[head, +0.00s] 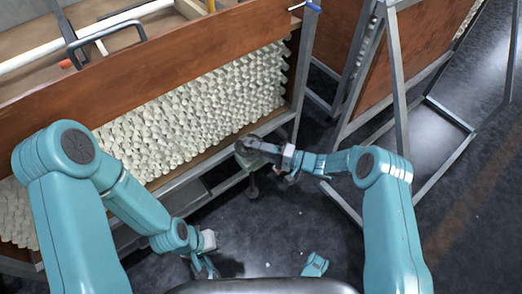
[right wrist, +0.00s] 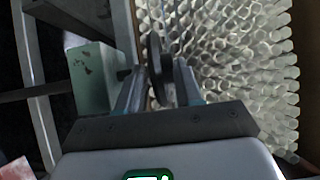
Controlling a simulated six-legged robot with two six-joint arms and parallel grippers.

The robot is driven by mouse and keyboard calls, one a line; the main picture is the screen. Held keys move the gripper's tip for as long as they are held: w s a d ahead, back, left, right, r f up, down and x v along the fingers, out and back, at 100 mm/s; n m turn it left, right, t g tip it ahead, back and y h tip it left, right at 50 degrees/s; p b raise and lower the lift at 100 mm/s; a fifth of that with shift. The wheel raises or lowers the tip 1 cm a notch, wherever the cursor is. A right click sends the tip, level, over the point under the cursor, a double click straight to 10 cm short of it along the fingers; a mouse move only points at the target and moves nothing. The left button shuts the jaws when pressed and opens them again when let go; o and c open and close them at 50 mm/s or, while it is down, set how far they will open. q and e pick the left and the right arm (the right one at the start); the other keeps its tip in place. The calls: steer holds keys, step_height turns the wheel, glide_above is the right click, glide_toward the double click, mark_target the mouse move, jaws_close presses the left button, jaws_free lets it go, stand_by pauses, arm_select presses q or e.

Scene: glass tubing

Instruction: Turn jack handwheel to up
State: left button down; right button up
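The jack handwheel (right wrist: 158,62) shows in the right wrist view as a thin dark disc, seen nearly edge-on. The pale green jack housing (right wrist: 98,78) is just left of it. In the head view the jack (head: 243,152) is at the lower right corner of the tube rack, partly hidden by my right gripper (head: 262,149). My right gripper's fingers (right wrist: 160,88) stand one on each side of the wheel's rim, with narrow gaps visible. My left gripper (head: 206,266) hangs low over the floor, away from the jack, its small fingers apart and empty.
A wooden-sided rack (head: 190,65) holds many stacked glass tubes (head: 200,110) beside the jack. A second metal-framed rack (head: 395,70) stands at the right. Dark floor (head: 290,220) between my arms is mostly clear. A blue-handled rod (head: 305,6) is at the top.

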steer(key=o, duration=0.3)
steer(key=shift+o, duration=0.2)
steer(key=p+v, duration=0.3)
steer(key=v, duration=1.3)
steer(key=shift+s+d, duration=0.1)
